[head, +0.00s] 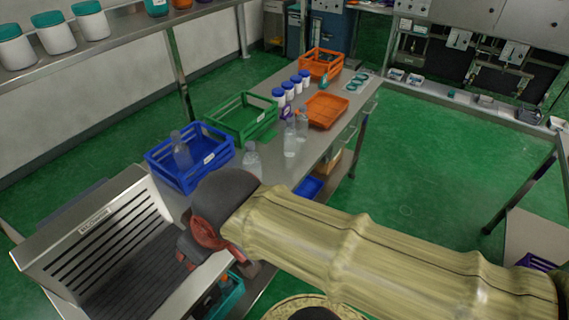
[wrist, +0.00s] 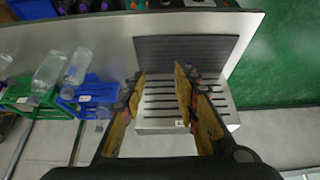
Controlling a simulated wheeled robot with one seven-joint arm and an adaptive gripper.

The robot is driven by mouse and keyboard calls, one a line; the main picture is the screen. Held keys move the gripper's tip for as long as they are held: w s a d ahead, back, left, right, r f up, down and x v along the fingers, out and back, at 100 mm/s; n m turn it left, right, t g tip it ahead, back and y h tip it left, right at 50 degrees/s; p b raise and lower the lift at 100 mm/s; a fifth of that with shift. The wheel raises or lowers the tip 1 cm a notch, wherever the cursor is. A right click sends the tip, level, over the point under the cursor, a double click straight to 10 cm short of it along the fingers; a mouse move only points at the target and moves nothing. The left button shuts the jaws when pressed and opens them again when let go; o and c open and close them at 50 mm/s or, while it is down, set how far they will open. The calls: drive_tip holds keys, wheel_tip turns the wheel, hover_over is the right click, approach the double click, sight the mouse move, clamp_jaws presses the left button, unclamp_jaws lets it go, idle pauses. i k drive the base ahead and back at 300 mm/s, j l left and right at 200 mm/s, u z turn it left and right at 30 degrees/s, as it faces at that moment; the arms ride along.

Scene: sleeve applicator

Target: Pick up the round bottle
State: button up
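Several clear bottles stand on the metal bench; I cannot tell surely which is the round bottle. The nearest clear bottle (head: 252,160) stands just beyond my arm, its lower part hidden. Two more, a clear bottle (head: 290,138) and a clear bottle (head: 302,124), stand farther back. Another clear bottle (head: 182,153) is in the blue crate (head: 208,160). Clear bottles (wrist: 80,66) also show at the left of the wrist view. My gripper (wrist: 160,88) is open and empty above the slotted metal applicator (wrist: 185,105), apart from the bottles.
The applicator (head: 105,225) stands at the near left of the bench. A green crate (head: 242,117), white jars with blue lids (head: 290,91), an orange tray (head: 326,110) and an orange crate (head: 321,64) stand farther back. Green floor (head: 420,150) is open at the right.

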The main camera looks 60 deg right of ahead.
sight(251, 161)
drive_tip(key=z, duration=1.3)
drive_tip(key=i+j+u, duration=0.15)
drive_tip(key=i, duration=0.3)
drive_tip(key=j, duration=0.1)
